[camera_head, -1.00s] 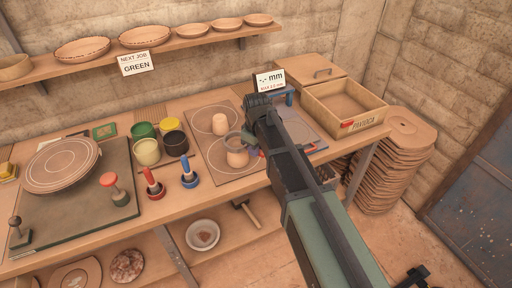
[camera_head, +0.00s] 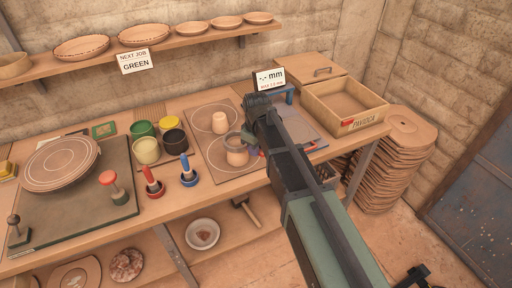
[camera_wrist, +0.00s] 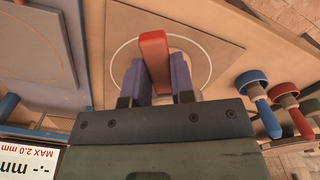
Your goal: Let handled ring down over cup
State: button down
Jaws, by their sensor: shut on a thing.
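A small pale clay cup (camera_head: 219,122) stands in the back white circle on the board. A second clay-coloured cup shape (camera_head: 237,157) stands in the front circle, with a darker rounded band around its upper part. I cannot tell whether this band is the ring, or how it touches the cup. My gripper (camera_wrist: 155,85) is shut on a red handle (camera_wrist: 154,58), held between its bluish finger pads over the front circle. The handle and fingers hide what is below them in the wrist view. In the head view my arm covers part of this spot.
Red (camera_head: 152,184) and blue (camera_head: 187,172) handled tools stand left of the board. Several paint pots (camera_head: 147,151) are behind them. A display sign (camera_head: 269,79), a wooden box (camera_head: 344,105) and a grey plate are to the right. A turntable (camera_head: 61,163) is at far left.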

jog(key=shift+f+b, duration=1.7)
dwell(1.5)
jog(key=shift+r, duration=0.15)
dwell(0.5)
jog(key=shift+r+p, duration=2.4)
jog(key=shift+p, duration=0.15)
jog(key=shift+r, duration=0.1)
notch_tip(320, 180, up, 4)
jog(key=p, duration=0.4)
